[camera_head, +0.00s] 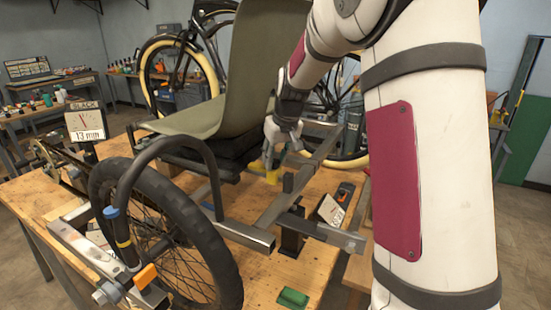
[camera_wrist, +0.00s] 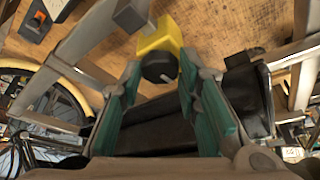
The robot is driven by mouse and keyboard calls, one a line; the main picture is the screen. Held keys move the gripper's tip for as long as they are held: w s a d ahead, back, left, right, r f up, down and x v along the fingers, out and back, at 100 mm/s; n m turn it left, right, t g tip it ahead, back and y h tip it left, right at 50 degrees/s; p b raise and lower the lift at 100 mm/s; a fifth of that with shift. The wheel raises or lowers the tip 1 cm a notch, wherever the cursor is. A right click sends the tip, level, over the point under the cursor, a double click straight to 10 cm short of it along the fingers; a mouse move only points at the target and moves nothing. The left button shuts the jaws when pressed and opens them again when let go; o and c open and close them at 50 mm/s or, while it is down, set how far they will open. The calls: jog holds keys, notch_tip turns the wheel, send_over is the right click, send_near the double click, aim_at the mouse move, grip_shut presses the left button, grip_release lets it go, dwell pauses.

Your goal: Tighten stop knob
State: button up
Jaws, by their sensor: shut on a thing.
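The stop knob (camera_wrist: 158,67) is round and black with a white mark. It sits on a yellow block (camera_wrist: 163,40), between my fingertips in the wrist view. The yellow block also shows in the head view (camera_head: 272,177), low on the trike frame beside the seat. My gripper (camera_wrist: 160,74) has teal-padded fingers, one on each side of the knob, and is shut on it.
The seat (camera_head: 215,110) stands close to my gripper. The metal frame (camera_head: 245,236) runs nearby, with a wheel (camera_head: 103,208) at the left. A dial sign reading 13 mm (camera_head: 85,124) stands behind the wheel. A green piece (camera_head: 293,297) lies on the wooden bench (camera_head: 262,275).

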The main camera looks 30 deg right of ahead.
dwell(0.4)
jog(key=o, duration=1.1)
jog(key=shift+o, duration=0.2)
jog(key=v, duration=1.2)
jog(key=shift+a, duration=0.15)
jog(key=s+a+r, duration=0.3)
jog(key=s+a, duration=0.4)
jog(key=s, duration=0.1)
jog(key=s+a+f, duration=0.3)
jog(key=s+a, duration=0.1)
jog(key=s, duration=0.6)
jog(key=s+a+f, duration=0.2)
jog(key=s+a, duration=0.2)
jog(key=s, duration=0.7)
jog(key=shift+f+n+t, duration=0.3)
jog(key=shift+f+t, duration=0.05)
jog(key=shift+t, duration=0.05)
